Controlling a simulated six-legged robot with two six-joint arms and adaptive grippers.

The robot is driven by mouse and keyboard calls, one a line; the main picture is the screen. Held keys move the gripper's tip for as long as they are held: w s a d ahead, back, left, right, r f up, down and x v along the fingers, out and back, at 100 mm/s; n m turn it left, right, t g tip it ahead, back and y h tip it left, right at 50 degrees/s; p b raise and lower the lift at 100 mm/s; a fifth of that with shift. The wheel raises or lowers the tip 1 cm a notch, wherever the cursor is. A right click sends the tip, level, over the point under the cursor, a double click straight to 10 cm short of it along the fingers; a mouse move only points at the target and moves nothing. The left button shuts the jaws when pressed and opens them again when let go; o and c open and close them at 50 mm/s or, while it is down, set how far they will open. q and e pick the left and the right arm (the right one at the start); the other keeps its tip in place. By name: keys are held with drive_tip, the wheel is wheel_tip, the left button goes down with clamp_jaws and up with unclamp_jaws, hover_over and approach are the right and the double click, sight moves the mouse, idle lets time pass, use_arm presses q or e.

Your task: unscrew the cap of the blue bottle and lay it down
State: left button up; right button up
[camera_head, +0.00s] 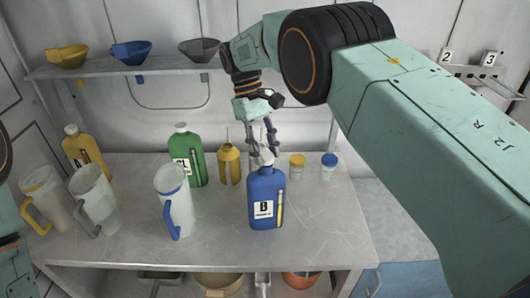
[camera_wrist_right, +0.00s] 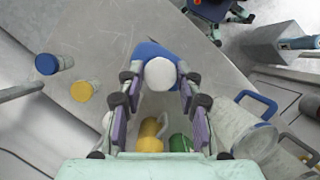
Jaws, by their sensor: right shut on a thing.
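The blue bottle (camera_head: 266,200) with a white label marked B stands upright on the grey table, right of the middle. Its white cap (camera_head: 266,156) sits at the bottle's top; the wrist view shows the cap (camera_wrist_right: 160,74) from above, with blue bottle around its far side. My right gripper (camera_head: 264,151) comes down from above and is shut on the cap, one finger on each side. I cannot tell whether the cap is loose on the neck. My left gripper is outside both views; only part of my left arm shows at the left edge.
A green bottle (camera_head: 188,158), a yellow bottle (camera_head: 88,155) and a yellow can (camera_head: 229,165) stand behind. A blue-handled jug (camera_head: 173,200) and two other jugs stand left. Jars with yellow (camera_head: 297,162) and blue (camera_head: 329,162) lids stand right. The front right tabletop is clear.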

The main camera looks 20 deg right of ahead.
sight(265, 153)
drive_tip(key=shift+w+d+r, duration=0.1)
drive_tip(key=shift+w+r, duration=0.05)
drive_tip(key=shift+r, duration=2.45)
